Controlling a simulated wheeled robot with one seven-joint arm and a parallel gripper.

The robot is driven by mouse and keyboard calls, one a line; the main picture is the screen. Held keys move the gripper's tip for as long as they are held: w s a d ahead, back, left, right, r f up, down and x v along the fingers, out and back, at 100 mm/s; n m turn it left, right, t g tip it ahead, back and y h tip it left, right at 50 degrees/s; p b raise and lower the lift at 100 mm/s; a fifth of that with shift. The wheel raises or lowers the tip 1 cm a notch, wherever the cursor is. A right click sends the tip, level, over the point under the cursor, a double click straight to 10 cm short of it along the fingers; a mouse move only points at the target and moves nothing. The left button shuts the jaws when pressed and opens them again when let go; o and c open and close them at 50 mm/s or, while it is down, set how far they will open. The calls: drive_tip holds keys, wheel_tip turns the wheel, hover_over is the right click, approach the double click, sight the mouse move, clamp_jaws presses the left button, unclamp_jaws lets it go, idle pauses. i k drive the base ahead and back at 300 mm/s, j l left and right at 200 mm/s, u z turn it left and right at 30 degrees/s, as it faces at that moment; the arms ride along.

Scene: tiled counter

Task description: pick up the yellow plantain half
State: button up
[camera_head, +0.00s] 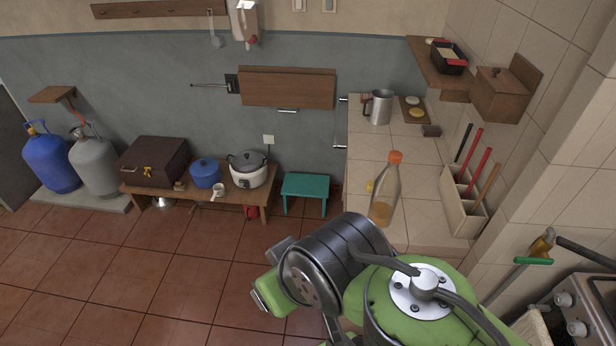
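A small yellow piece (370,186) shows at the left edge of the tiled counter, just left of the clear bottle. It may be the plantain half, but it is too small and partly covered to be sure. My green and black arm fills the lower middle of the view, in front of the counter's near end. No gripper fingers can be made out, so my gripper's place and any hold are hidden.
A metal mug (381,107) and a board with round pieces (417,112) are at the back. A holder with several handles (462,203) lines the right wall.

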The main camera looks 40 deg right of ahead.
sight(370, 184)
drive_tip(key=i+j, duration=0.1)
drive_tip(key=i, duration=0.3)
drive_tip(key=i+j, duration=0.1)
drive_tip(key=i, duration=0.35)
drive_tip(key=i+j+z, duration=0.1)
drive_tip(key=i, duration=0.3)
drive_tip(key=i+z, duration=0.55)
drive_tip(key=z, duration=0.25)
drive_tip(key=i+j+z, duration=0.1)
drive_tip(key=i+z, duration=0.3)
drive_tip(key=i+j+z, duration=0.15)
drive_tip(key=z, duration=0.3)
drive_tip(key=i+l+z, duration=0.1)
drive_tip(key=i+z, duration=0.2)
drive_tip(key=z, duration=0.15)
drive_tip(key=i+z, duration=0.6)
drive_tip(key=z, duration=0.25)
drive_tip(key=i+j+z, duration=0.2)
drive_tip(key=z, duration=0.25)
drive_tip(key=i, duration=0.05)
